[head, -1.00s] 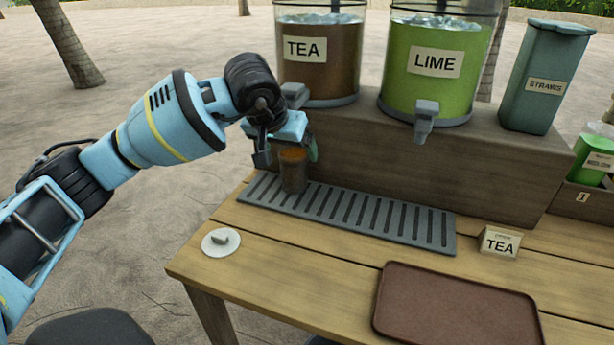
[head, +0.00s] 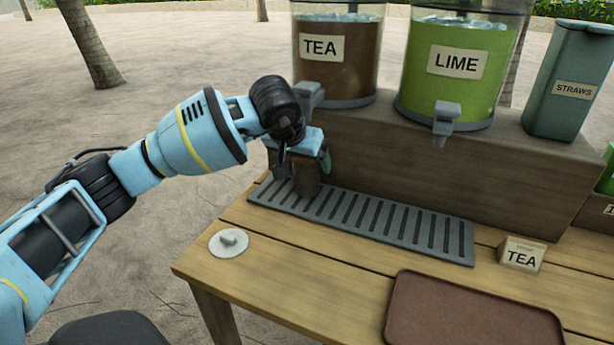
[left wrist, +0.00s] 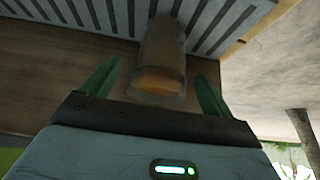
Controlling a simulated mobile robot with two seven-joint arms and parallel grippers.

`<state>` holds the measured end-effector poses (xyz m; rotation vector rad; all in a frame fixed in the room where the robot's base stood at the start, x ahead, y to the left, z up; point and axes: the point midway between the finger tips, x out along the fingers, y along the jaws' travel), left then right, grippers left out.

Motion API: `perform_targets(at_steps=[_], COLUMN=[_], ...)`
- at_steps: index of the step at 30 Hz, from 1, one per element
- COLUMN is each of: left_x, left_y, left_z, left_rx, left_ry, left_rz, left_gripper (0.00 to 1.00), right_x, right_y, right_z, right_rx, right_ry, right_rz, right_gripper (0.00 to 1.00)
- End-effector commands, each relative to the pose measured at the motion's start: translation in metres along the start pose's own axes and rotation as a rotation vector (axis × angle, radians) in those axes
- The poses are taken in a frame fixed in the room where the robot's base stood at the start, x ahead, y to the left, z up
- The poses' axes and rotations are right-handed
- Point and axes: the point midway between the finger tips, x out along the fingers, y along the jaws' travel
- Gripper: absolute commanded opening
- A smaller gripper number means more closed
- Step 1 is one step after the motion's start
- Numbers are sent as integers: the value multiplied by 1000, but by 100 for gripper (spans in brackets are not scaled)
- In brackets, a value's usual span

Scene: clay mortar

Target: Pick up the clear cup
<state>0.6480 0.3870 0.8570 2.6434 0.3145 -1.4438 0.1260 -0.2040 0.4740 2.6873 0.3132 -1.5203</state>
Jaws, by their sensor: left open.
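The clear cup (head: 306,181) stands upright on the left end of the grey drip tray (head: 372,224), below the tea dispenser's tap, and looks filled with brown tea. My left gripper (head: 303,162) is at the cup's upper part and hides its rim in the head view. In the left wrist view, the cup (left wrist: 163,52) lies between the two green fingers of the left gripper (left wrist: 157,88). The fingers are spread, with a gap showing on each side of the cup. My right gripper is not in view.
The tea dispenser (head: 336,62) and lime dispenser (head: 450,85) stand on a wooden riser (head: 400,165) just behind. A white disc (head: 229,243) with a knob lies at the table's left corner. A brown tray (head: 470,310), a TEA card (head: 521,254) and a straws bin (head: 568,85) are to the right.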

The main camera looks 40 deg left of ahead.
Motion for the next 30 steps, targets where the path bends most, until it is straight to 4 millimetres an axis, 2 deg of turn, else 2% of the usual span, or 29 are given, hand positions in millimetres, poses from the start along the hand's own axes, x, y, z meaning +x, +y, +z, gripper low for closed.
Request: perform_targets(at_steps=[1,6,15,27,30], left_x=[10,26,28,28,27], left_y=[-1,-1,-1,-1,-1], left_z=[2,2,1,1,0], left_rx=[0,1,1,1,1], left_ry=[-3,-2,0,0,3], left_rz=[-1,1,0,0,1], left_gripper=[87,87,85,33,23], right_x=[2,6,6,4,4], right_y=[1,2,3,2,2], right_z=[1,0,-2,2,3], right_rx=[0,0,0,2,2], right_ry=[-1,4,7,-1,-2], right_rz=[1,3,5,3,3], right_gripper=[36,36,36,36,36])
